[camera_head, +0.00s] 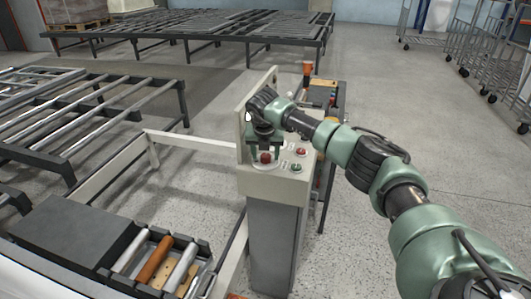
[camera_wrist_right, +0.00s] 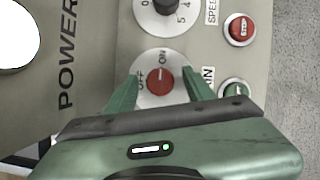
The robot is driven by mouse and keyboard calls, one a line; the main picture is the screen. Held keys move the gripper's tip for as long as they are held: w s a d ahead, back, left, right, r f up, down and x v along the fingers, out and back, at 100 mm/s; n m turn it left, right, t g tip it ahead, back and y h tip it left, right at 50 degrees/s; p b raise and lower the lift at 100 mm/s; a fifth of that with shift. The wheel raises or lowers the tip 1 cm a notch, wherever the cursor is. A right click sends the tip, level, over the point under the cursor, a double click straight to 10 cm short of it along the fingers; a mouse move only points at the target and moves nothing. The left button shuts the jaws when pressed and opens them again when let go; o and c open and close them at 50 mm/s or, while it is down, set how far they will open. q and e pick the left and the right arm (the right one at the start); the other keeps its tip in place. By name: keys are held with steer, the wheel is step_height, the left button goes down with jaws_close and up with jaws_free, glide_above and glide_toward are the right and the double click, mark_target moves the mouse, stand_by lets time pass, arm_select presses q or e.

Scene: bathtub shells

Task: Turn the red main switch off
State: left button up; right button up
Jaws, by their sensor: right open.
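The red main switch (camera_wrist_right: 160,80) is a round knob on a pale dial marked OFF and ON, beside the word POWER; it also shows on the control box in the head view (camera_head: 265,157). I cannot tell which mark it points to. My right gripper (camera_wrist_right: 161,77) is open, with one green finger on either side of the red switch. Whether the fingers touch it is not clear. In the head view my right gripper (camera_head: 265,147) is over the panel, coming in from the right. My left gripper is out of view.
A red STOP button (camera_wrist_right: 239,29), a green button (camera_wrist_right: 236,89) and a numbered speed dial (camera_wrist_right: 165,5) sit close by on the panel. The control box (camera_head: 271,187) stands on a grey pedestal (camera_head: 272,245). Roller conveyors (camera_head: 120,115) lie to the left.

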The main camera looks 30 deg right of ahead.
jaws_close()
